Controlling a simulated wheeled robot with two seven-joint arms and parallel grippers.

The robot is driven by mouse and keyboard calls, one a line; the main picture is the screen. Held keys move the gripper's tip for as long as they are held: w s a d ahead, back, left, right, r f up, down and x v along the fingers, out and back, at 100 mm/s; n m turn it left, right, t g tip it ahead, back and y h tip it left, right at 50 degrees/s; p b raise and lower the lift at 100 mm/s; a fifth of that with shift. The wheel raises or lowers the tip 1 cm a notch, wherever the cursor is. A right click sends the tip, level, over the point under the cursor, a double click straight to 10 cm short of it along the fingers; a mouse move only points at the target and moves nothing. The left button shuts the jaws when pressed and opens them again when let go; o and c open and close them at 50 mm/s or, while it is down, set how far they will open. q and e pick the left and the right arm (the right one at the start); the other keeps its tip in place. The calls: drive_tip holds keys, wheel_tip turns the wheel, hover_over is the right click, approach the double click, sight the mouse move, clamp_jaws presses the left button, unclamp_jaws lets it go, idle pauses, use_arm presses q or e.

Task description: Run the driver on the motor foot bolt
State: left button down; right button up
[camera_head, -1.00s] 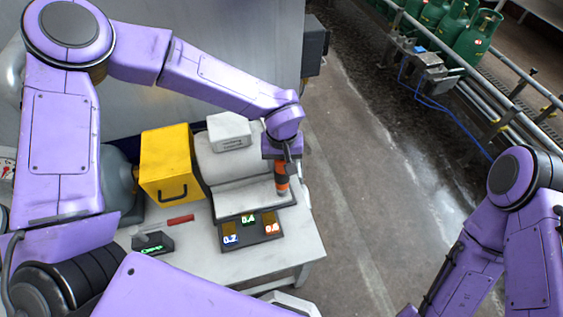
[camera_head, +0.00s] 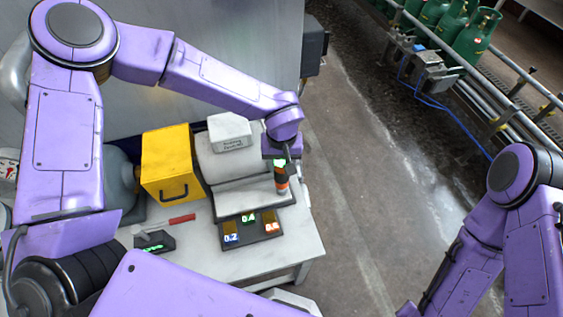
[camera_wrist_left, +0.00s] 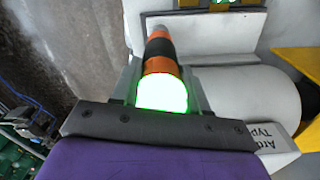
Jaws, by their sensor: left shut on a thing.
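My left gripper (camera_head: 283,160) is shut on the driver (camera_head: 281,184), an orange and black cylinder held upright with its tip down. The driver's rear end glows green-white, and in the left wrist view the driver (camera_wrist_left: 161,59) sits between the two fingers with this lit end closest. The pale grey motor (camera_head: 213,165) lies on the table, with its foot (camera_head: 242,193) along the near side. The driver's tip is at the right end of this foot. The bolt under the tip is hidden, so contact cannot be told. My right gripper is out of view.
A tray (camera_head: 252,241) with lit number displays lies in front of the motor on the white table (camera_head: 200,258). A yellow box (camera_head: 167,165) stands left of the motor. A red bar (camera_head: 182,219) and a small dark device (camera_head: 154,242) lie nearby. Open floor is to the right.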

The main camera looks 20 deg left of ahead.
use_arm(q)
drive_tip(key=shift+s+f, duration=0.25)
drive_tip(key=shift+w+r+p, duration=0.15)
drive_tip(key=shift+r+p, duration=0.05)
drive_tip(key=shift+r, duration=0.75)
drive_tip(key=shift+w+r+p, duration=0.1)
drive_tip(key=shift+r+p, duration=0.1)
drive_tip(key=shift+r, duration=0.7)
drive_tip(key=shift+w, duration=0.1)
